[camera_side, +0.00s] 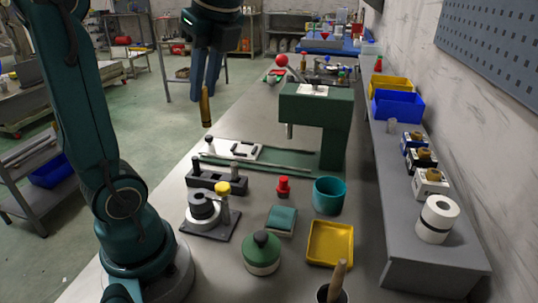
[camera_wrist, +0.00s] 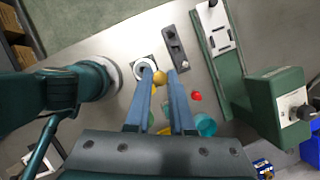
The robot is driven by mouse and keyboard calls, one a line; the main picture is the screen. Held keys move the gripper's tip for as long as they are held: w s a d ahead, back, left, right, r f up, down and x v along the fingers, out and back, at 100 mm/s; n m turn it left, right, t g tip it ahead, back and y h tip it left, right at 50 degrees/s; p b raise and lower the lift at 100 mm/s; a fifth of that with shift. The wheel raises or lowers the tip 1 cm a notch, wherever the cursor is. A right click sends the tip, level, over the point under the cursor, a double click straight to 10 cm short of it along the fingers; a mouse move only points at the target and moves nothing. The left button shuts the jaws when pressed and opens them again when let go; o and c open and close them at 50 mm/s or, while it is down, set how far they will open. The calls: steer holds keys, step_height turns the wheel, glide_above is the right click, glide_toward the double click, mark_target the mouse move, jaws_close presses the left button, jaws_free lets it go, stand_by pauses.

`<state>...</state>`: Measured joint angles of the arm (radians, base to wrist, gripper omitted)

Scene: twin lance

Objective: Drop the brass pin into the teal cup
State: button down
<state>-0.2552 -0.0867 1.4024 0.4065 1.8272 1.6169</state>
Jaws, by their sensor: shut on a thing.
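My gripper (camera_side: 206,88) is shut on the brass pin (camera_side: 206,108), which hangs upright below the fingertips, high above the bench. In the wrist view the pin (camera_wrist: 159,78) shows as a round brass end between the two blue fingers. The teal cup (camera_side: 329,195) stands upright on the bench, to the right of and well below my gripper in the side view. In the wrist view the cup (camera_wrist: 206,125) is partly hidden behind the right finger. The gripper is apart from the cup.
A green press (camera_side: 318,112) stands behind the cup. A red knob piece (camera_side: 283,186) and a teal block (camera_side: 282,220) are left of the cup; a yellow tray (camera_side: 330,242) is in front. A dark fixture with a yellow-topped post (camera_side: 223,188) stands farther left.

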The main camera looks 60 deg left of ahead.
steer(key=w+d+f+m+t+h, duration=0.15)
steer(key=w+d+f+m, duration=0.35)
steer(key=w, duration=0.5)
steer(key=w+d+f+m+t, duration=0.2)
steer(key=w+m+t, duration=0.1)
steer(key=w+m, duration=0.6)
steer(key=w+d+f, duration=0.2)
steer(key=d+f, duration=0.3)
steer(key=f, duration=0.6)
steer(key=shift+w+m, duration=0.15)
steer(key=shift+m, duration=0.25)
steer(key=shift+d+t+h, duration=0.1)
steer(key=shift+t+h, duration=0.15)
steer(key=c, duration=0.7)
jaws_free()
steer(key=shift+v, duration=2.5)
